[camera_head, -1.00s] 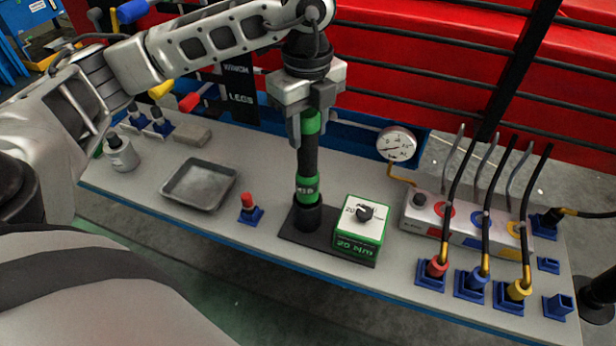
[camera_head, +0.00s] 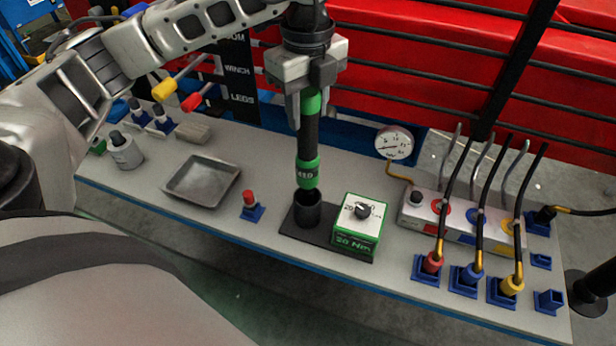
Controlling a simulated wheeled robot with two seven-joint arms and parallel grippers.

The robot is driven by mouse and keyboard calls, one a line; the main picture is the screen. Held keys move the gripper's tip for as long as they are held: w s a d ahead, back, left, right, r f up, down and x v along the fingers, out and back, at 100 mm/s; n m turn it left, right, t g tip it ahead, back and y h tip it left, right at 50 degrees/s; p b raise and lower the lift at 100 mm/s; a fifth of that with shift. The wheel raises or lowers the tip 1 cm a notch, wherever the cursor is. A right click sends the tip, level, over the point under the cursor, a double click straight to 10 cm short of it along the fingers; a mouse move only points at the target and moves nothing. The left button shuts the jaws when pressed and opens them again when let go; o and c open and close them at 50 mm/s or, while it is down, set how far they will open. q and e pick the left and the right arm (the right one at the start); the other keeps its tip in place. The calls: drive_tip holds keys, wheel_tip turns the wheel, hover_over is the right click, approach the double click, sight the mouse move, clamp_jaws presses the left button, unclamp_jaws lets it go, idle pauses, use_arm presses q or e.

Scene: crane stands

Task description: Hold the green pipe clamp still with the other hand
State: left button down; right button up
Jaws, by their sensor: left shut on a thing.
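My left gripper (camera_head: 310,92) is shut on the green-banded end of an upright black tool (camera_head: 308,132) with another green band (camera_head: 307,173) lower down. The tool's lower end is at the mouth of a black cup (camera_head: 306,212); I cannot tell whether its tip is still inside. A green and white box (camera_head: 358,227) with a black knob and "20 Nm" on its front stands just right of the cup. I cannot make out a green pipe clamp. My right gripper is not in view.
A grey tray (camera_head: 201,182) and a red-topped blue holder (camera_head: 251,206) are to the left. A gauge (camera_head: 394,145) and a grey manifold (camera_head: 462,222) with hoses are to the right. Black rails and red panels rise behind the bench.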

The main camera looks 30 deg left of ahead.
sight(308, 92)
use_arm(q)
drive_tip(key=shift+r, duration=1.65)
